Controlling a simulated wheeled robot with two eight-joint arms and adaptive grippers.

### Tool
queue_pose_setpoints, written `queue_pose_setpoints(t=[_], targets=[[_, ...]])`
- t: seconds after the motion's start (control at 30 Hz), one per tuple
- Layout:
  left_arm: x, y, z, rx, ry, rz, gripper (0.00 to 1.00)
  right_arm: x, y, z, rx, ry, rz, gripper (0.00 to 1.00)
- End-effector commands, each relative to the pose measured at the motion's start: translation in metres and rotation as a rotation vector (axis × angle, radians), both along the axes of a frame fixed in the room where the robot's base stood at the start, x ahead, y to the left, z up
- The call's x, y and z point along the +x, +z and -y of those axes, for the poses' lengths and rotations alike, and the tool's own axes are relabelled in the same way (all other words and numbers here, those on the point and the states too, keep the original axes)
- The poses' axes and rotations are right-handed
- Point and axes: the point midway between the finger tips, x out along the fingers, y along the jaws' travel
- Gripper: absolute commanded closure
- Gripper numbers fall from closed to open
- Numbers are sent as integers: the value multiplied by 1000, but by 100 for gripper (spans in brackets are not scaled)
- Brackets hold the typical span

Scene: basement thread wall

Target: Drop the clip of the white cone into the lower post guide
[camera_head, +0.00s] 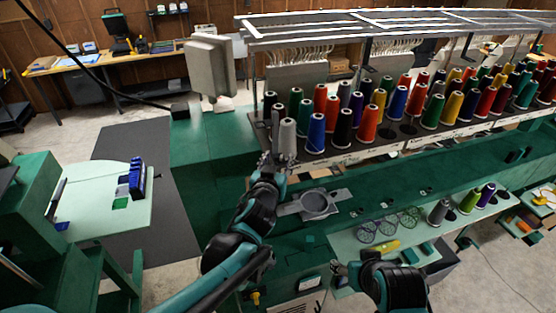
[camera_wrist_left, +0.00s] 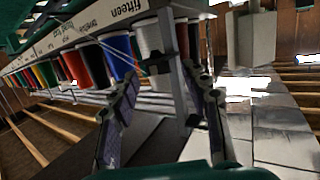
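The white cone (camera_head: 287,138) stands at the near left end of the thread rack, beside a blue cone. It also shows in the left wrist view (camera_wrist_left: 150,42), hanging into the picture beside a grey metal post (camera_wrist_left: 178,75). My left gripper (camera_head: 268,160) is just in front of and below the white cone. In the left wrist view its two fingers (camera_wrist_left: 163,88) are spread apart on either side of the post's lower part, with no clip clearly visible between them. The clip and the lower guide are too small to make out. My right gripper (camera_head: 345,269) is low, near the front shelf; its fingers are unclear.
Rows of coloured cones (camera_head: 368,124) crowd the rack to the right, under a metal overhead frame (camera_head: 400,22). A grey round holder (camera_head: 316,205) sits on the green machine bed. A pale shelf (camera_head: 400,250) carries several cones. A grey panel (camera_head: 210,65) stands left of the rack.

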Motion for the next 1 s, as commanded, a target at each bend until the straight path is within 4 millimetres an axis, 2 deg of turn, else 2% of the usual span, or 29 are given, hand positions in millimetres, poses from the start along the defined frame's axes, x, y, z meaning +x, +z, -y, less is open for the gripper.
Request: queue_pose_setpoints(t=[0.23,0.37,0.47,0.8,1.0], targets=[[0,0,0,0,0,0,53,0,0,0,0,0,0,35],[-7,2,-1,1,0,0,53,0,0,0,0,0,0,35],[-20,4,-4,0,-1,0,53,0,0,0,0,0,0,35],[-81,16,-15,0,-1,-1,53,0,0,0,0,0,0,35],[-105,21,-19,1,-1,0,53,0,0,0,0,0,0,35]])
